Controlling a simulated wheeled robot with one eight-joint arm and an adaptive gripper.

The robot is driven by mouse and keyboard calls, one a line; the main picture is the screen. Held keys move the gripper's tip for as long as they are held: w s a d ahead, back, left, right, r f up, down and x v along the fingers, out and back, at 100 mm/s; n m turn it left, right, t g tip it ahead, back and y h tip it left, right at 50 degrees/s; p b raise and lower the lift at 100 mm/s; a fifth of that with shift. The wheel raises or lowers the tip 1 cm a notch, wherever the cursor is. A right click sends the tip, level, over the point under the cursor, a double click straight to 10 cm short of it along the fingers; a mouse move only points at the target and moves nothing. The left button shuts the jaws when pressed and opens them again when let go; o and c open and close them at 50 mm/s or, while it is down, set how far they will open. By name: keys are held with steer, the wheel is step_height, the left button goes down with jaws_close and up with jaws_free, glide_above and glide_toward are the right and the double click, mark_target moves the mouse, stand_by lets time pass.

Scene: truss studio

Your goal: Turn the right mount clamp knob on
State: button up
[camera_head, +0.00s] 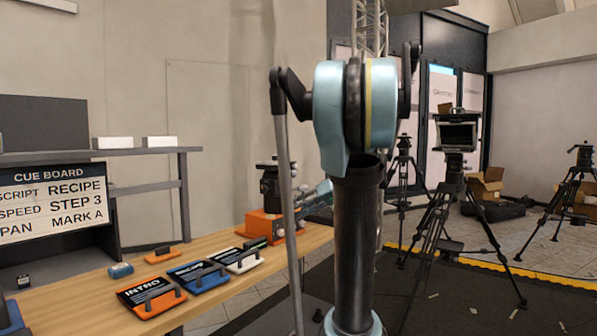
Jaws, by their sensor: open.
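An orange mount (262,226) with a black head (269,186) stands at the far right end of the wooden table. Small pale round parts (280,233) show low on its right side. They may be clamp knobs, but they are too small to tell, and so is any on or off position. A light blue piece (318,192) shows beside the mount, partly behind my arm; I cannot tell what it belongs to. My arm fills the middle of the view and covers the space just right of the mount. My gripper cannot be made out.
On the wooden table (215,241) lie an INTRO board (140,292), a blue board (196,276), a white board (237,261) and small blocks. A cue board (52,200) stands at left. Several tripods (440,215) stand on the floor at right.

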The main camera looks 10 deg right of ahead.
steer(key=w+d+r+t+y, duration=0.2)
steer(key=w+d+r+t, duration=0.1)
steer(key=w+d+r, duration=0.4)
steer(key=n+t+y, duration=0.1)
steer(key=t, duration=0.2)
glide_toward(298, 166)
steer(key=x, duration=0.9)
steer(key=shift+w+a+f, duration=0.1)
steer(key=shift+a, duration=0.05)
steer(key=shift+c, duration=0.2)
jaws_close()
